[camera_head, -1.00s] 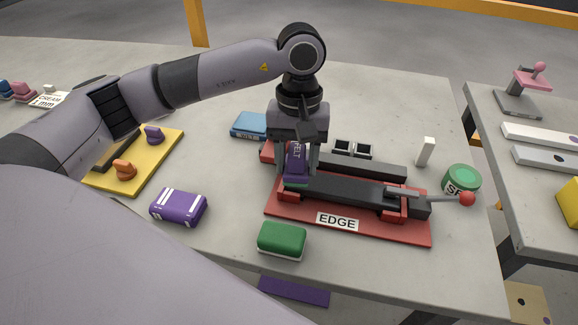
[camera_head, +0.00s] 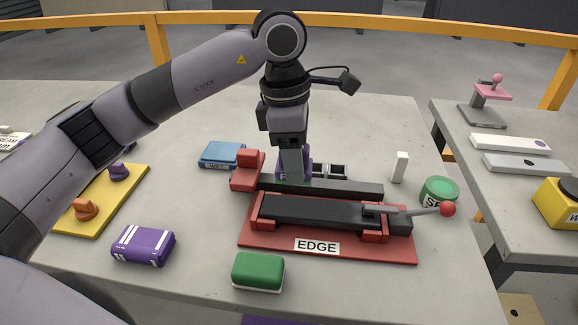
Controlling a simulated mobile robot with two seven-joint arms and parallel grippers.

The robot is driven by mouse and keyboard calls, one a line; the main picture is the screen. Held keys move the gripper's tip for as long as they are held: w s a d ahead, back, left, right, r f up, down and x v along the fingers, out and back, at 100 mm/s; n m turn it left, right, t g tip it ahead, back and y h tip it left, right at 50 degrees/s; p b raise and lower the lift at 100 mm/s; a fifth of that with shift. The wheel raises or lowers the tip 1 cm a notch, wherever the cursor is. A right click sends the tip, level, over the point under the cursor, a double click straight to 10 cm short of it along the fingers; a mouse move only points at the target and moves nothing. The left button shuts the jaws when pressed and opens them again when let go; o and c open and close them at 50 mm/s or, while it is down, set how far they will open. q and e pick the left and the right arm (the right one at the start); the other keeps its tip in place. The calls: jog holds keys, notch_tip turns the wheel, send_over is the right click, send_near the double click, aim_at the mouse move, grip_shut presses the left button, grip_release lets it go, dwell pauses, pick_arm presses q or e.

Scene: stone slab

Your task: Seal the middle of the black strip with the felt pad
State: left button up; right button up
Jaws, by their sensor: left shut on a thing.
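The red EDGE fixture (camera_head: 345,249) lies at the table's middle. A black strip (camera_head: 310,211) lies along it, held by red end pieces, with a metal lever ending in a red ball (camera_head: 447,209) at its right. A second black bar (camera_head: 330,188) runs behind it. My left gripper (camera_head: 293,172) points down behind the rear bar, shut on the purple felt pad (camera_head: 307,162). The pad is mostly hidden by the fingers, and its lower end is partly hidden by the bar. I cannot tell if it touches anything. My right gripper is not in view.
A blue block (camera_head: 222,155) lies left, a white block (camera_head: 400,167) and green tin (camera_head: 439,191) right. A purple block (camera_head: 143,246) and green block (camera_head: 258,271) lie in front. A yellow board (camera_head: 98,205) is far left.

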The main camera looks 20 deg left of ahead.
pick_arm(q)
jog(key=shift+w+d+r+n, duration=0.1)
jog(key=shift+n, duration=0.4)
